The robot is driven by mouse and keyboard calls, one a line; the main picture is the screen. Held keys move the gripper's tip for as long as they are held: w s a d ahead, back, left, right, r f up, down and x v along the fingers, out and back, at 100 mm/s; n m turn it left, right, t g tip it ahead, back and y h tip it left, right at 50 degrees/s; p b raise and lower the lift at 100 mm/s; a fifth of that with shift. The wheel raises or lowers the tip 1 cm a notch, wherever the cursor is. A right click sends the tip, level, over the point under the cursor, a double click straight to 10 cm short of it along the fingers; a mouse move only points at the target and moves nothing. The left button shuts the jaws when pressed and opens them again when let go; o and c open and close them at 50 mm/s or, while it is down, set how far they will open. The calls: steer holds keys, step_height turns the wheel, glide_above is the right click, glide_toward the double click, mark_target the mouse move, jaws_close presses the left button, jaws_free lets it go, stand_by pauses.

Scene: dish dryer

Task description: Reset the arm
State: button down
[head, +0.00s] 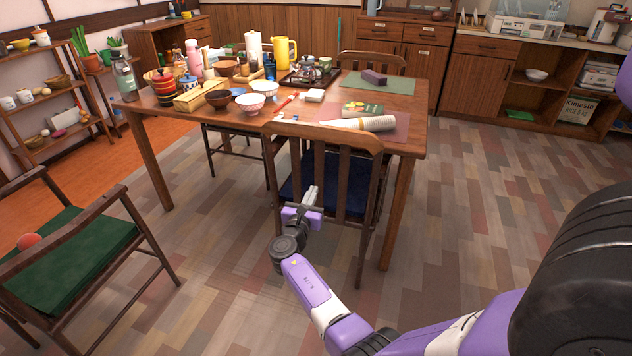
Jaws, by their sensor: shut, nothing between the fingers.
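My gripper (309,197) is at the end of my purple and black arm, in the middle of the head view. Its fingers are shut and appear empty. It is in front of a wooden chair (338,150) with a dark blue seat, with the chair's back slats behind it in the picture. I cannot tell whether the gripper touches the chair. My arm reaches in from the lower right.
A wooden dining table (412,120) stands ahead, crowded with bowls, bottles and a yellow pitcher (285,52). A green-seated chair (70,255) is at the left. Cabinets (478,75) line the back right. The floor (480,190) right of the table is clear.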

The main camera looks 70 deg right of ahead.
steer(key=shift+s+a, duration=0.15)
steer(key=shift+a, duration=1.4)
